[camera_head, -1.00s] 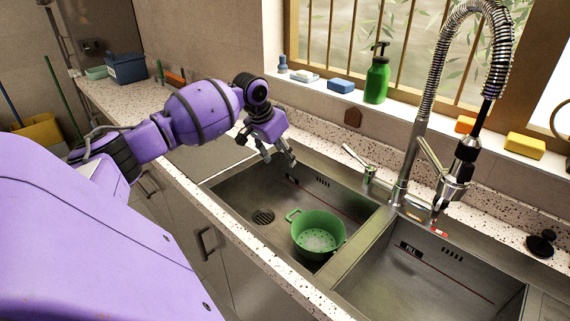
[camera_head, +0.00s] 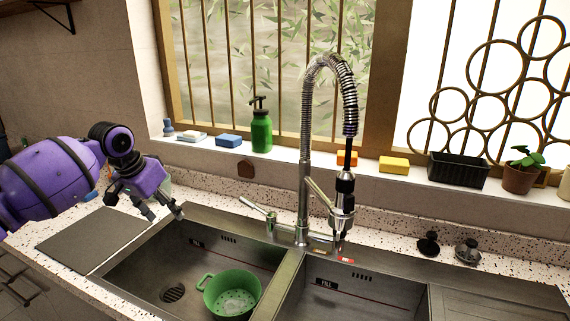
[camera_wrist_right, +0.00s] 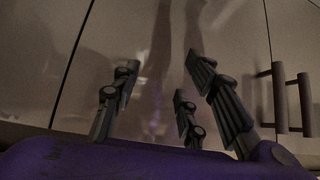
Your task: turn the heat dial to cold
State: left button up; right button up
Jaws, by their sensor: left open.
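The tap (camera_head: 304,170) stands behind the double sink, with a coiled spring neck and a dark spray head. A lever handle (camera_head: 257,207) tilts up and left on a small post left of the tap's base. A small orange-yellow mark (camera_head: 320,249) and a red mark (camera_head: 346,260) show near the base. I cannot tell which part is the heat dial. My left gripper (camera_head: 166,211) is open and empty above the left sink's back left corner, left of the lever and apart from it. In the right wrist view, my right gripper (camera_wrist_right: 160,78) has its fingers spread and empty before cabinet doors.
A green colander (camera_head: 232,294) sits in the left basin. A green soap bottle (camera_head: 261,128), a blue sponge (camera_head: 228,140) and a yellow sponge (camera_head: 394,163) stand on the windowsill. Dark plugs (camera_head: 428,244) lie right of the tap. Cabinet handles (camera_wrist_right: 291,98) show near my right gripper.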

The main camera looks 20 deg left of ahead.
aim_at(337, 234)
jog(key=k, duration=1)
